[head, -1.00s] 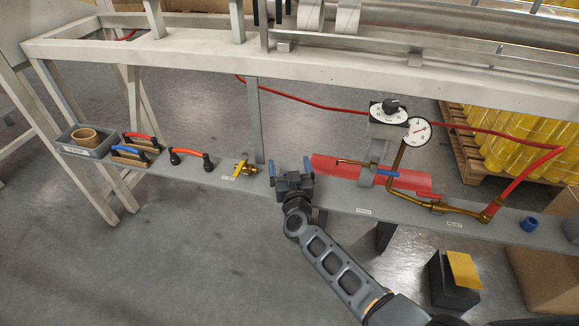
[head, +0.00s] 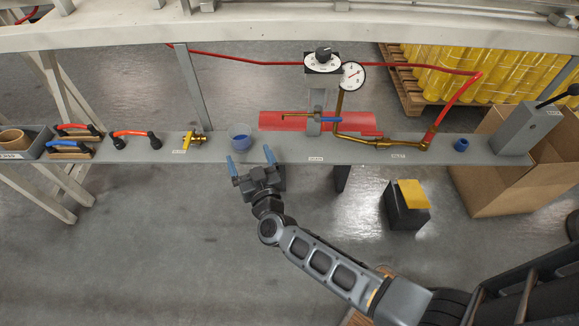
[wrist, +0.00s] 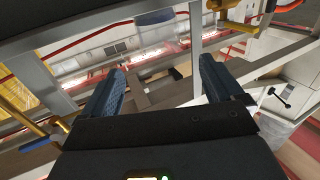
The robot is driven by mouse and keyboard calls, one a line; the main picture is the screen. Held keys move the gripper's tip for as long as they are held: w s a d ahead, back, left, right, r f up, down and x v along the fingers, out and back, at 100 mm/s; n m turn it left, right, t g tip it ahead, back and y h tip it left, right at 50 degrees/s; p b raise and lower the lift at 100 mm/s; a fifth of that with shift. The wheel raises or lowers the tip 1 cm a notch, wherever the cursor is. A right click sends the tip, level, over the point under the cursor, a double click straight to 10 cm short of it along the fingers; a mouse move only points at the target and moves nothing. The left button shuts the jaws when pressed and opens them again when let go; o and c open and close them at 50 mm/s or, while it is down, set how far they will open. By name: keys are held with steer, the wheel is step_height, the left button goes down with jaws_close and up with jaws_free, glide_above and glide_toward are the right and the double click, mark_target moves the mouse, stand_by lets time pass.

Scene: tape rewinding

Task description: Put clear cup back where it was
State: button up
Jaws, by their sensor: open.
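The clear cup (head: 240,132) stands upright on the grey shelf, with a blue round part showing in its lower half. It is between the yellow-handled brass valve (head: 193,140) and the red cylinder (head: 275,121). My gripper (head: 250,160) is open and empty just in front of the cup at the shelf's near edge. Its two blue fingers point toward the shelf and look apart from the cup. In the wrist view the open fingers (wrist: 160,68) have nothing between them.
Red-and-blue handled tools (head: 75,140) and a grey bin (head: 22,142) are at the shelf's left. Brass piping (head: 385,142), a dial gauge (head: 352,76) and a small blue cap (head: 460,145) are to the right. A black box (head: 405,210) stands below the shelf.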

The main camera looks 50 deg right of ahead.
steer(key=s+a+r+n+t+y, duration=0.15)
steer(key=s+a, duration=0.25)
steer(key=s, duration=0.6)
steer(key=s+a+r+n+y, duration=0.1)
steer(key=s+a+r+y, duration=0.25)
steer(key=s, duration=0.65)
steer(key=s+a+r+n+g+y, duration=0.1)
steer(key=s+r+y, duration=0.1)
steer(key=s+r, duration=0.5)
steer(key=s+a+r+n+g+y, duration=0.1)
steer(key=s+r+n+y, duration=0.1)
steer(key=s+r, duration=0.6)
steer(key=s, duration=0.3)
steer(key=shift+a+r, duration=0.2)
steer(key=shift+a, duration=0.2)
steer(key=shift+n, duration=0.25)
step_height(320, 180, up, 7)
steer(key=p, duration=0.7)
